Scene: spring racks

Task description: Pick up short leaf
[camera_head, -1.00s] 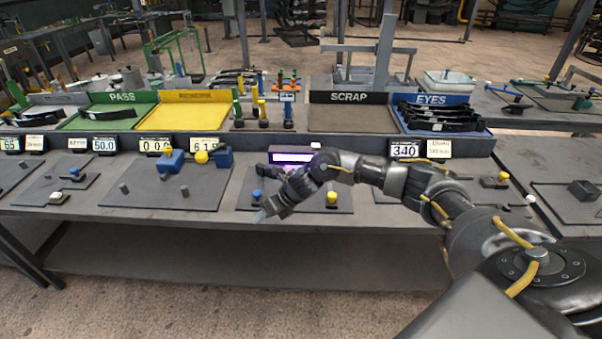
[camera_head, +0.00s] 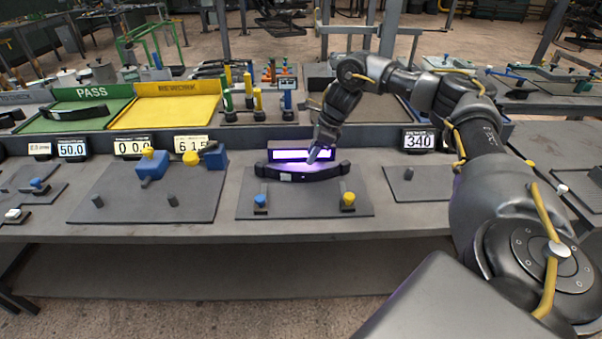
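A black, slightly curved leaf (camera_head: 325,174) with a small pale label lies across a dark mat in the middle of the bench, in front of a lit purple lamp bar (camera_head: 287,154). Whether it is the short leaf, I cannot tell. My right gripper (camera_head: 318,154) points down just behind and above the leaf, close to the lamp bar. Its fingers are small and seen from one side, so their opening and any contact with the leaf are unclear. My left gripper is not in view.
The dark mat (camera_head: 303,205) has a blue knob (camera_head: 260,202) and a yellow knob (camera_head: 348,200) at its front. Another black leaf (camera_head: 78,112) lies in the green PASS tray (camera_head: 110,106). The yellow REWORK tray (camera_head: 178,110) looks empty. My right arm covers the trays behind it.

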